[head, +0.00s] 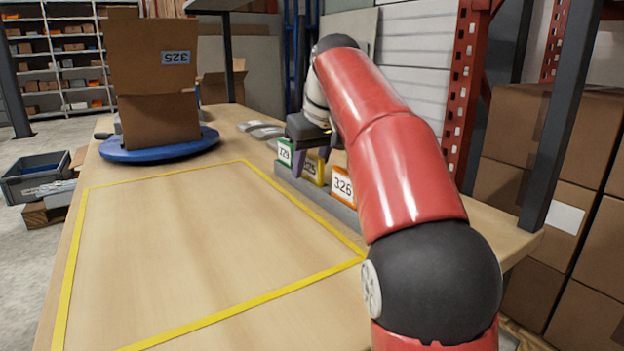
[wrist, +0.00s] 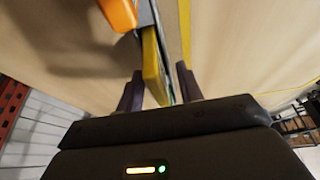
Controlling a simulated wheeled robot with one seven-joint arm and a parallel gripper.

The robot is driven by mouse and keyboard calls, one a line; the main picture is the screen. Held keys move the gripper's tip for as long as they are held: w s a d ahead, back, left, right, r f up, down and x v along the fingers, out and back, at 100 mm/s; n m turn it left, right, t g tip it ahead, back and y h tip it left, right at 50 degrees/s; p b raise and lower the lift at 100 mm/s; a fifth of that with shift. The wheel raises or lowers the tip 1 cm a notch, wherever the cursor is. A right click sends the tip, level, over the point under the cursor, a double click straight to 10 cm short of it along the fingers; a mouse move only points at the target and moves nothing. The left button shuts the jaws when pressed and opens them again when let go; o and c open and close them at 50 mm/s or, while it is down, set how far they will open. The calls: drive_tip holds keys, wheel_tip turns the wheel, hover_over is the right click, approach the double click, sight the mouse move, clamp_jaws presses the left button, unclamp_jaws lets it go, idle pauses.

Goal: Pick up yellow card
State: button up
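The yellow card (head: 312,170) stands upright in the grey dispenser row (head: 317,193), between a green card (head: 285,151) and an orange card (head: 342,185) marked 326. The yellow card's number is partly covered by my gripper (head: 310,162). In the wrist view the yellow card (wrist: 152,68) shows edge-on between the two fingers of my gripper (wrist: 158,86). The fingers are apart, one on each side of the card, with a gap visible on the right side. I cannot tell whether the left finger touches it. The orange card (wrist: 118,12) is just beyond.
A brown box (head: 160,118) labelled 325, upside down, stands on a blue round platform (head: 160,148) at the back left. Grey flat items (head: 262,130) lie behind the dispenser row. The yellow-taped area (head: 200,245) of the table is clear. A red rack post (head: 466,90) rises at right.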

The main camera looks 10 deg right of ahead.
clamp_jaws()
drive_tip(key=shift+r, duration=0.1)
